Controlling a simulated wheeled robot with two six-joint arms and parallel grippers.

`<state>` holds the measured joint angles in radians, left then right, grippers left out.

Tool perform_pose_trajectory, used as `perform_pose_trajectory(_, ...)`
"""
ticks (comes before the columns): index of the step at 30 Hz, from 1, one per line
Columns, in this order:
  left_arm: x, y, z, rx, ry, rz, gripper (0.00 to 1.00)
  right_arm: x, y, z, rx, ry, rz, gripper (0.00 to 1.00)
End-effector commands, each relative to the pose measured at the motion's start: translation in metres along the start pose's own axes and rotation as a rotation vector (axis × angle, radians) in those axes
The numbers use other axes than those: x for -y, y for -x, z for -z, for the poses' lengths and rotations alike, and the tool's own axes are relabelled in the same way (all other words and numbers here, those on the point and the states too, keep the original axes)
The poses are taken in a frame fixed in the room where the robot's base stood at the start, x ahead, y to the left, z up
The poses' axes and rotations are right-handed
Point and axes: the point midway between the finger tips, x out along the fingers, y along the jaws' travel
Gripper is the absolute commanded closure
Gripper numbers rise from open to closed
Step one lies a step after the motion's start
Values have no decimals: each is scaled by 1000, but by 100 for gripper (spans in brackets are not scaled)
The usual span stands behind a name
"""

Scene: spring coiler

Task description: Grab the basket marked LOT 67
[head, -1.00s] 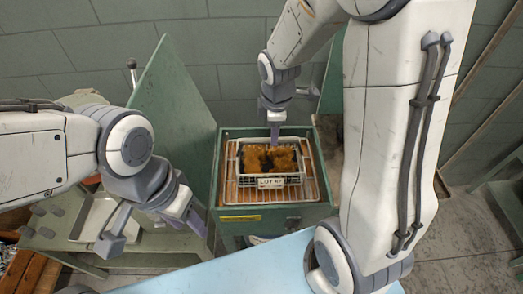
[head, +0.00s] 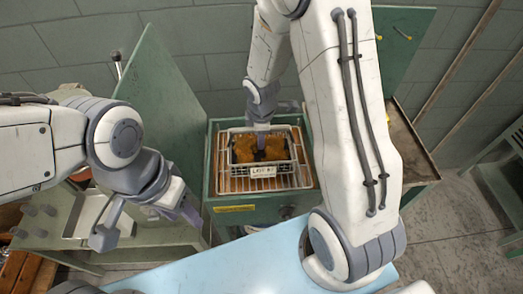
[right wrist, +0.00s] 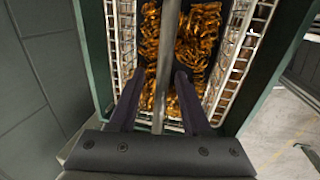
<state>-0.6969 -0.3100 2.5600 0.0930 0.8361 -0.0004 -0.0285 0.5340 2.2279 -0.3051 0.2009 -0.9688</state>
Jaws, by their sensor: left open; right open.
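The white wire basket (head: 263,171) sits on a wire rack inside an open green box. Its front tag seems to read LOT 67, though the print is small. It holds coppery coiled springs (head: 245,150). My right gripper (head: 262,130) points down over the basket's far part. In the right wrist view its two dark fingers (right wrist: 160,88) are open, with a metal bar (right wrist: 163,60) running between them; I cannot tell whether they touch it. Springs and wire walls (right wrist: 250,60) show below. My left gripper (head: 148,215) is open and empty, left of the box.
The green box (head: 285,212) has its tall green door (head: 160,105) standing open on the left. A metal tray (head: 85,215) lies on a green bench at left. A light blue surface (head: 235,265) is in front. A green stand with a tray is at right.

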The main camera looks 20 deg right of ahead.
Motion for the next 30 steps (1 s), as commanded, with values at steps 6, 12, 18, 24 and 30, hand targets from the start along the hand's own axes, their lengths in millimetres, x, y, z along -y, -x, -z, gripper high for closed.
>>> perform_pose_trajectory(6, 0, 0, 0, 0, 0, 0, 50, 0, 0, -1, 0, -1, 0, 100)
perform_pose_trajectory(12, 0, 0, 0, 0, 0, 0, 50, 0, 0, -1, 0, -1, 0, 100)
perform_pose_trajectory(18, 0, 0, 0, 0, 0, 0, 50, 0, 1, -1, 0, -1, 0, 100)
perform_pose_trajectory(24, 0, 0, 0, 0, 0, 0, 50, 0, 1, -1, 0, -1, 0, 100)
perform_pose_trajectory(30, 0, 0, 0, 0, 0, 0, 50, 0, 1, -1, 0, -1, 0, 100)
